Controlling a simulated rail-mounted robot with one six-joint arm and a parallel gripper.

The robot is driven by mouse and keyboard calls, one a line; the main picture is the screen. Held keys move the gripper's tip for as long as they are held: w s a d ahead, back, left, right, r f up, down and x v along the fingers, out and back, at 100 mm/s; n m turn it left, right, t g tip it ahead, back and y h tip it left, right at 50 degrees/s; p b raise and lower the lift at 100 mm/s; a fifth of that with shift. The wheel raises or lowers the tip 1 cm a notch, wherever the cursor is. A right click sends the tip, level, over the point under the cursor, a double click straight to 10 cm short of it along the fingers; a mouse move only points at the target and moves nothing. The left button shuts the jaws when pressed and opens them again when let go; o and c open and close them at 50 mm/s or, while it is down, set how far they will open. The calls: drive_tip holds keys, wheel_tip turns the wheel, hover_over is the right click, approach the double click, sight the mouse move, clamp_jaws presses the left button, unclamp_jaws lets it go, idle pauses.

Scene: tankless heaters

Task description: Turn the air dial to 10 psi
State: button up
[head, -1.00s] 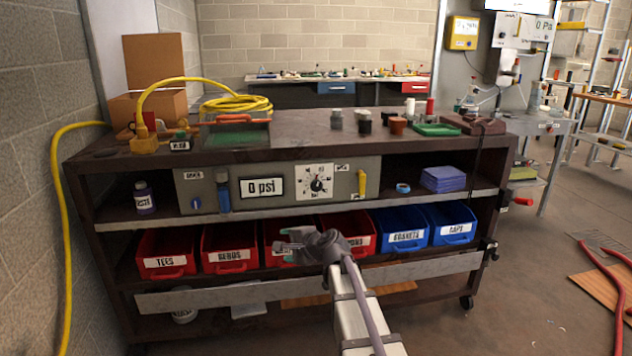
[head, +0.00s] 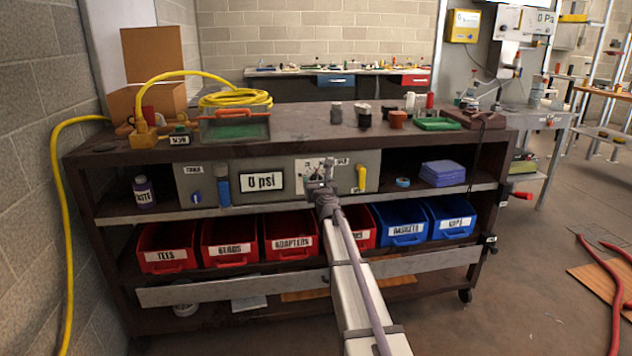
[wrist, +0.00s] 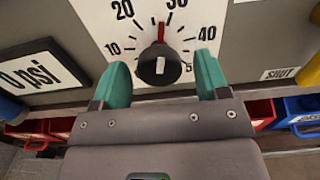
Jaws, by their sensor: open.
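The air dial (wrist: 158,66) is a black knob with a red pointer on a white numbered plate (wrist: 90,14). In the wrist view the pointer stands nearly upright, between the 20 and 30 marks. My gripper (wrist: 163,72) is open, with one teal finger to the left of the knob and one to the right; gaps show on both sides, and I cannot tell how deep the fingers reach. A display reading 0 psi (head: 265,182) is left of the dial. In the head view my gripper (head: 321,172) hides most of the dial.
A yellow-handled part (head: 362,177) is right of the dial and a blue cylinder (head: 222,188) left of the display. Red bins (head: 168,262) and blue bins (head: 408,240) sit on the shelf below. My arm crosses in front of this shelf.

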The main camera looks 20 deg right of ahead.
drive_tip(key=shift+x, duration=0.85)
drive_tip(key=c, duration=0.9)
